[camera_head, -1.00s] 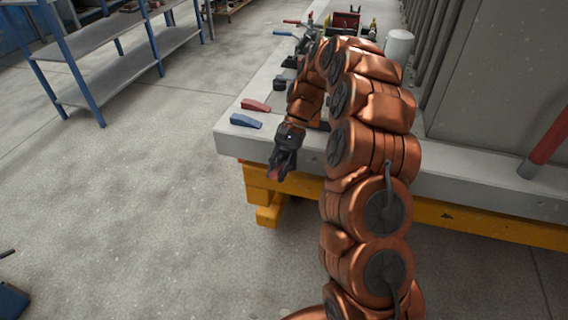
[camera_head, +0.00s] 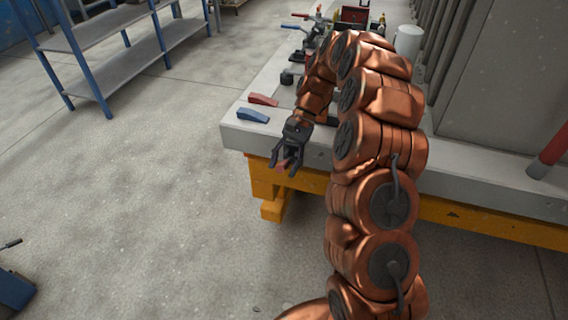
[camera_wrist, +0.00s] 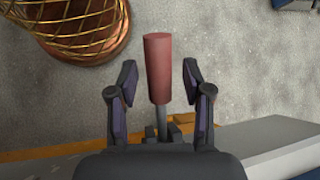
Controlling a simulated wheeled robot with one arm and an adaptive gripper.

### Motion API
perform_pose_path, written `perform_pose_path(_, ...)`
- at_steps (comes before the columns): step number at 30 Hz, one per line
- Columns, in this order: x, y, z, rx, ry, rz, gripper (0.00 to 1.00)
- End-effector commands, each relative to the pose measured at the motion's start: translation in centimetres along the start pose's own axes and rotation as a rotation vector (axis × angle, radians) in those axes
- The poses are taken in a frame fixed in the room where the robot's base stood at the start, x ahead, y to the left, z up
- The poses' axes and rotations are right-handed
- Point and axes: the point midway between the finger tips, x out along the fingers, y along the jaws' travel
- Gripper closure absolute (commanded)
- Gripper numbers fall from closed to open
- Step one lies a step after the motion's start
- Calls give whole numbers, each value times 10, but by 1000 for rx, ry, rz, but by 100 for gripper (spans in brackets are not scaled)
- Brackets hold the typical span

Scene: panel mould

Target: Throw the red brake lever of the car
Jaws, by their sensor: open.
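The red brake lever (camera_wrist: 157,68) has a cylindrical red grip on a thin dark stem that rises from a dark mount. In the wrist view it stands between the two fingers of my gripper (camera_wrist: 159,72), with a gap on each side. In the head view only a small bit of red shows at my gripper (camera_head: 283,166), which is open just off the front edge of the slab. The car shows as a yellow-orange frame (camera_head: 440,212) under the slab. The lever's base is mostly hidden in the head view.
A red wedge (camera_head: 263,99) and a blue wedge (camera_head: 253,115) lie on the grey slab (camera_head: 237,140) beside my arm. Tools and a red box (camera_head: 353,16) stand farther back. A blue-legged shelf (camera_head: 110,45) is at upper left.

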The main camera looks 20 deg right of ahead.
Motion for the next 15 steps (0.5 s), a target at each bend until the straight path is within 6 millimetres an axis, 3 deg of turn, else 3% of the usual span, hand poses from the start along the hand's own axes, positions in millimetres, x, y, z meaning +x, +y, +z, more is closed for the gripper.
perform_pose_path(8, -3, 0, 0, -2, 1, 1, 50)
perform_pose_path(15, -28, -1, -1, -1, 5, 0, 50)
